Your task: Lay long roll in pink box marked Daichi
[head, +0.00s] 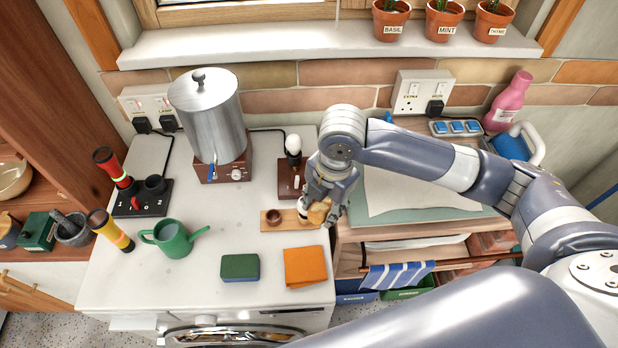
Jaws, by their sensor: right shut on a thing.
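My right gripper (322,203) comes in from the right and points down over the right end of a small wooden board (288,225) on the white worktop. It is shut on a tan-brown thing that looks like the roll (318,212); the fingers hide part of it, so its full length cannot be told. Whether it touches the board cannot be told. A small white thing (301,207) is just left of it. No pink box shows in this view. My left gripper is not in view.
The worktop holds a steel urn (208,110), a green watering can (173,239), a green sponge-like block (240,267), an orange cloth (305,267) and a dark cup (274,217). A pink bottle (507,103) stands at the back right. The worktop's front left is clear.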

